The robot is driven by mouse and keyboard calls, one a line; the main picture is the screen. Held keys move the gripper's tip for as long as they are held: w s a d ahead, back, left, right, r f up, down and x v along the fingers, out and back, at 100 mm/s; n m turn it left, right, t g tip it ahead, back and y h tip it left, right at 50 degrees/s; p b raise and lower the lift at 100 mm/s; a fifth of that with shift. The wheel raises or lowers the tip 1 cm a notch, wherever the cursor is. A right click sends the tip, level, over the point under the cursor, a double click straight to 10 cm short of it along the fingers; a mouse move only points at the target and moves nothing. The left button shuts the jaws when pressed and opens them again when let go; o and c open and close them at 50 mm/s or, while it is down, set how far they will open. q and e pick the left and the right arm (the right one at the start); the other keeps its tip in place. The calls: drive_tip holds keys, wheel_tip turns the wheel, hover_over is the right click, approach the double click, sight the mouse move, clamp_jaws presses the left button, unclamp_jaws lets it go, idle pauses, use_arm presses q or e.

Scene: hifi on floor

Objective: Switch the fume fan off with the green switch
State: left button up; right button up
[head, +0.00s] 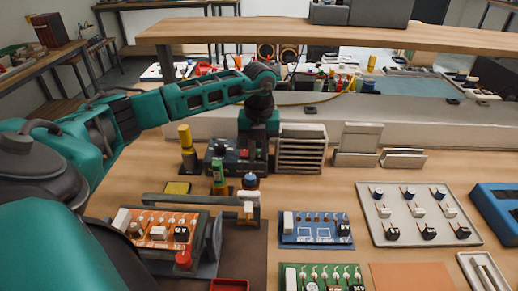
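A pale box with a slatted front (302,148), which looks like the fume fan, stands at the back of the wooden bench. My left arm reaches in from the left. My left gripper (258,146) points down just left of the slatted box, over the right side of a small dark box with red and light details (221,157). The gripper's fingers are too small and dark to tell open from shut. I cannot make out a green switch; the gripper may cover it. My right gripper is not in view.
A green-topped bottle (218,174) and a yellow-topped bottle (187,150) stand near the dark box. A board holder with an orange circuit board (157,232) is in front. Blue board (316,230) and grey parts tray (418,213) lie right. A wooden shelf (330,33) spans above.

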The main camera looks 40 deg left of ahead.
use_arm(q)
clamp_jaws()
drive_tip(key=shift+r, duration=0.1)
drive_tip(key=shift+w+a+r+g+h+p, duration=0.15)
drive_tip(key=shift+g+h+p, duration=0.25)
drive_tip(key=shift+g+p, duration=0.15)
drive_tip(key=shift+w+a+g+h, duration=0.15)
drive_tip(key=shift+w+g+h, duration=0.05)
drive_tip(key=shift+g+h, duration=0.35)
drive_tip(key=shift+o, duration=1.5)
unclamp_jaws()
